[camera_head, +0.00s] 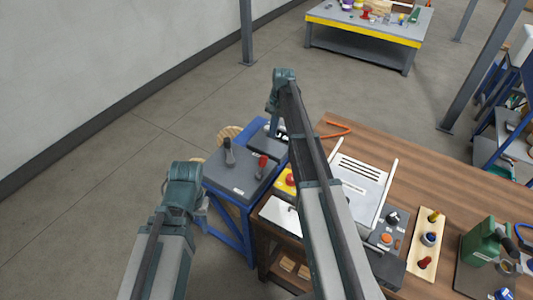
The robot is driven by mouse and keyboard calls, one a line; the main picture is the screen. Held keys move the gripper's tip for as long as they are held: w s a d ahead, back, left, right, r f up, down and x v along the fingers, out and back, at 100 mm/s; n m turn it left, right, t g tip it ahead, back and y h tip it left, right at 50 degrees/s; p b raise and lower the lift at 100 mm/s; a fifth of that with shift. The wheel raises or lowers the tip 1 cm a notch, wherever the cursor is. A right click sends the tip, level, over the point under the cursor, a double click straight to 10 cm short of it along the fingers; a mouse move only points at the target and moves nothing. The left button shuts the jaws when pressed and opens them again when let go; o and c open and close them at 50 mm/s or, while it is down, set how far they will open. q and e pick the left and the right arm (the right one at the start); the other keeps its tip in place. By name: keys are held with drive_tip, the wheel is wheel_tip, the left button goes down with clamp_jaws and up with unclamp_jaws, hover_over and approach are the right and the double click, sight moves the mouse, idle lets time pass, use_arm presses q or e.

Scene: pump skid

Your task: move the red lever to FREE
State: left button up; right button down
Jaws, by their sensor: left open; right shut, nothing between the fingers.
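The red lever (262,164) stands up from the grey top of a blue-framed stand (232,180), with a small white label in front of it. A black-handled lever (229,152) stands to its left on the same top. The label wording is too small to read. My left gripper (202,207) is mostly hidden behind its own arm, at the left front of the stand, apart from the red lever. My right gripper (277,131) is small and partly hidden by its arm, beyond the red lever at the stand's back right. It is empty.
A wooden bench (440,170) adjoins on the right, with a red-and-yellow button box (286,181), a white slotted panel (360,180), a knob box (392,218) and a green can (481,242). Open floor lies left of the stand. A yellow-edged table (365,32) stands far back.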

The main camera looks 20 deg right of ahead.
sight(261, 167)
drive_tip(key=shift+d, duration=0.1)
idle(0.3)
drive_tip(key=f+b, duration=0.3)
drive_tip(key=a+f+b, duration=0.1)
drive_tip(key=f+b, duration=0.2)
drive_tip(key=b, duration=0.1)
drive_tip(key=f+b, duration=0.3)
drive_tip(key=f, duration=0.1)
drive_tip(key=shift+s+a+f, duration=0.1)
drive_tip(key=shift+s+a, duration=0.25)
drive_tip(key=shift+a, duration=0.05)
drive_tip(key=s+a+r+p, duration=0.2)
drive_tip(key=shift+s+r, duration=0.3)
drive_tip(key=shift+s, duration=0.1)
drive_tip(key=shift+a+f, duration=0.1)
